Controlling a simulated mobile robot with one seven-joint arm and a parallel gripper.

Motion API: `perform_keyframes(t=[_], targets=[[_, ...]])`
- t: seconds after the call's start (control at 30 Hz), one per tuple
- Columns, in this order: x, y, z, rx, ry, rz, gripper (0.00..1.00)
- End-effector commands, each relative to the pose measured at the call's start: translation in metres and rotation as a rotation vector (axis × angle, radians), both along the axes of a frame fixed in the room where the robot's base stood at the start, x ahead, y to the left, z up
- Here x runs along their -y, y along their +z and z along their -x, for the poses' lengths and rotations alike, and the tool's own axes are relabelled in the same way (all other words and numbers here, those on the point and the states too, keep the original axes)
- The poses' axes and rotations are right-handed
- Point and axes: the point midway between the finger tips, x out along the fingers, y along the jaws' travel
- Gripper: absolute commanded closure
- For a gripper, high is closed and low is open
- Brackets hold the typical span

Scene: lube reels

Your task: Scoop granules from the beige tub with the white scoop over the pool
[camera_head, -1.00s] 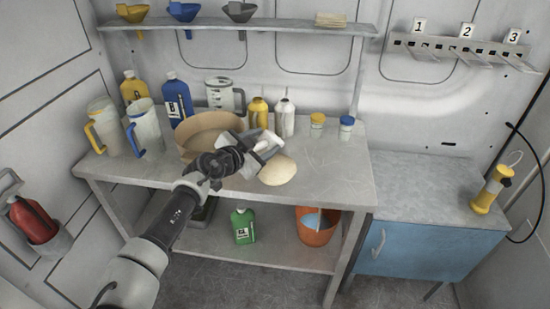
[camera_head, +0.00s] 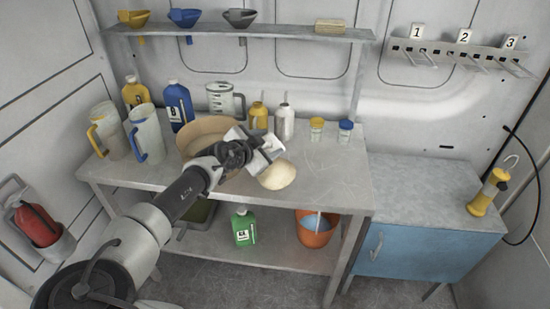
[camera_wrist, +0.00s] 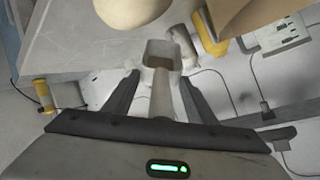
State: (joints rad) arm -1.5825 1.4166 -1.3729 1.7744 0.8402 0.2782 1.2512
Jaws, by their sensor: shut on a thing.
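The beige tub (camera_head: 188,142) stands on the metal bench, partly hidden by my arm; its side shows in the wrist view (camera_wrist: 240,14). My gripper (camera_head: 266,147) is above the bench at the tub's right edge, over the back of the pale cream pool (camera_head: 279,176). In the wrist view, my gripper (camera_wrist: 158,97) is shut on the handle of the white scoop (camera_wrist: 162,55). The scoop's square bowl points away from the jaws. I cannot tell whether it holds granules, and the tub's contents are hidden. The pool also shows in the wrist view (camera_wrist: 138,10).
Two jugs, one yellow-handled (camera_head: 107,132) and one blue-handled (camera_head: 146,132), stand left of the tub. A yellow bottle (camera_head: 259,115) and white bottle (camera_head: 284,121) stand behind my gripper.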

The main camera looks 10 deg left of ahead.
Motion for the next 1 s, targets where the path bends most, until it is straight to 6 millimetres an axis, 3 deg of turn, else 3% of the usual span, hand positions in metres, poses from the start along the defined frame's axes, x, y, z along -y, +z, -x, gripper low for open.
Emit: perform_keyframes(t=[0.47,1.0], targets=[[0.017,0.013,-0.011,-0.113,-0.002,-0.177,0.72],[0.057,0.017,-0.038,-0.357,-0.001,-0.551,0.71]])
